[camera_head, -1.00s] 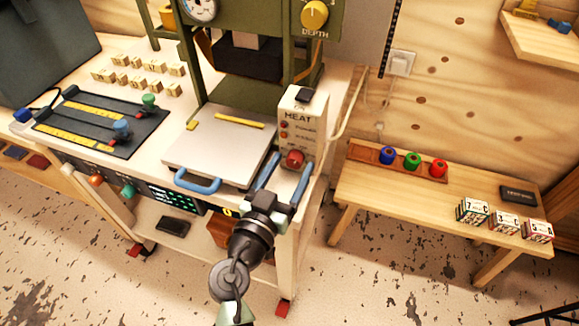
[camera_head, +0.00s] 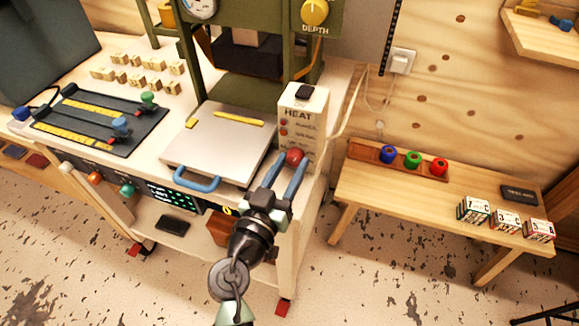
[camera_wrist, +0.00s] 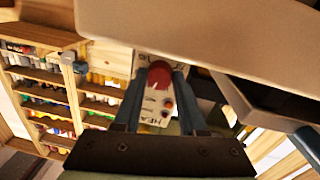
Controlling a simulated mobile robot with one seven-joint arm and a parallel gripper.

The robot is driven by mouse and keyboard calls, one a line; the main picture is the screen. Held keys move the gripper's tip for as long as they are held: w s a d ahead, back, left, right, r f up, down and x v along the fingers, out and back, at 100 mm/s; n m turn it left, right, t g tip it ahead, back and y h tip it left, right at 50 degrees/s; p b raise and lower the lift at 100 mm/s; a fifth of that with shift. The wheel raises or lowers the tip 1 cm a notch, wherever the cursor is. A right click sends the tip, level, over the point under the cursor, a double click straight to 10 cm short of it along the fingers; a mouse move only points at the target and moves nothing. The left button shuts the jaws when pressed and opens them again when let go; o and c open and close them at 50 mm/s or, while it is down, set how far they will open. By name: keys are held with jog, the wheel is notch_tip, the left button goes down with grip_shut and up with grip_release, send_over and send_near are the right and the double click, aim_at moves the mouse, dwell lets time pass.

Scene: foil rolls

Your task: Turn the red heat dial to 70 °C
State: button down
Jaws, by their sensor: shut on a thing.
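The red heat dial (camera_head: 294,156) sits low on the front of the white box marked HEAT (camera_head: 302,112), at the right end of the press bench. My gripper (camera_head: 285,172) reaches up to it from below, its two blue fingers shut on the dial, one on each side. In the wrist view the red dial (camera_wrist: 160,75) shows between the fingertips, against the white HEAT panel (camera_wrist: 152,110). The dial's pointer and any degree marks are too small or hidden to read.
The press plate with its blue handle (camera_head: 197,182) lies just left of the box. The green press frame (camera_head: 190,60) rises behind. A low wooden bench (camera_head: 400,205) with coloured rolls (camera_head: 413,160) and small boxes (camera_head: 505,220) stands to the right, with bare floor before it.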

jog(key=n+b, duration=0.1)
jog(key=n, duration=0.2)
jog(key=shift+f+b, duration=0.15)
jog(key=shift+b, duration=0.15)
jog(key=n, duration=0.4)
jog(key=shift+t+b, duration=0.4)
jog(key=n, duration=0.6)
jog(key=shift+d+n+y, duration=0.1)
jog(key=shift+n+y, duration=0.2)
jog(key=shift+n, duration=0.1)
jog(key=n+p, duration=0.1)
jog(key=n, duration=0.3)
jog(key=shift+r+p, duration=0.2)
jog(key=shift+p, duration=0.1)
jog(key=n+p, duration=0.1)
jog(key=n, duration=0.2)
jog(key=shift+s+n+t+y+p, duration=0.1)
jog(key=shift+n+t+y+p, duration=0.2)
jog(key=shift+n+y, duration=0.1)
jog(key=n+p, duration=0.2)
jog(key=n, duration=0.2)
jog(key=shift+d+n+y, duration=0.1)
jog(key=shift+n+y, duration=0.2)
jog(key=shift+n+p, duration=0.8)
jog(key=shift+n, duration=0.9)
